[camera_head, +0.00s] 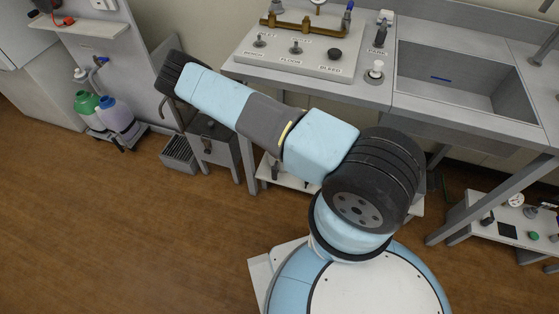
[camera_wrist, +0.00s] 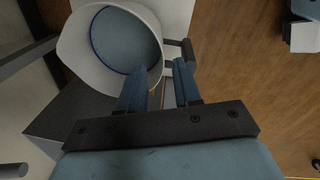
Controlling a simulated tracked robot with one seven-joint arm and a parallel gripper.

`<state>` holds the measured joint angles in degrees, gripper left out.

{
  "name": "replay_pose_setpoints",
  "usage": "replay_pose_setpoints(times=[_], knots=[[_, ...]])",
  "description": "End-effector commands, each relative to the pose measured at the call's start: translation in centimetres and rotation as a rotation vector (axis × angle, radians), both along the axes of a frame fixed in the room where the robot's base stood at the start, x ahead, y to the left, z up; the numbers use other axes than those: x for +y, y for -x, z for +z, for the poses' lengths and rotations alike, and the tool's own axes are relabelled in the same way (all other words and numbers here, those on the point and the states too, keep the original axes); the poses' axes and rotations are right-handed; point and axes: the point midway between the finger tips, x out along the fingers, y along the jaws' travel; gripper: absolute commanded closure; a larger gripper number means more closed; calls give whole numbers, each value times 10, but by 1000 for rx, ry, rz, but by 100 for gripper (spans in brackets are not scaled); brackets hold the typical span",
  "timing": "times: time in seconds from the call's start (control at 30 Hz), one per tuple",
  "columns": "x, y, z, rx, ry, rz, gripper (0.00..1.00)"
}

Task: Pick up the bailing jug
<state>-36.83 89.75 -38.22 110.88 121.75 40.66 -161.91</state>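The bailing jug (camera_wrist: 78,45) is a white round vessel with a blue-grey inside, seen from above in the wrist view. Its dark grey handle (camera_wrist: 187,48) sticks out to the right. My gripper (camera_wrist: 160,67) is open, with its two blue fingers apart beside the jug's right side. The left finger overlaps the jug's near rim, and the right finger lies close to the handle. I cannot tell whether either finger touches it. In the head view I cannot make out the jug or my fingertips; my arm reaches to the left.
Green and lilac bottles (camera_head: 103,112) stand at the left wall. The brown floor (camera_head: 110,220) is clear at front left.

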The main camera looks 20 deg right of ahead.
Motion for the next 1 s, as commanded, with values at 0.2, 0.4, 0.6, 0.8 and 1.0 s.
replay_pose_setpoints(times=[0.2, 0.4, 0.6, 0.8, 1.0], knots=[[4, -3, -35, 1, 0, 9, 67], [4, -4, -47, 1, 0, 9, 67], [4, -5, -67, 2, -1, 10, 67], [3, -8, -93, 2, -1, 10, 67], [3, -9, -102, 1, 0, 9, 67]])
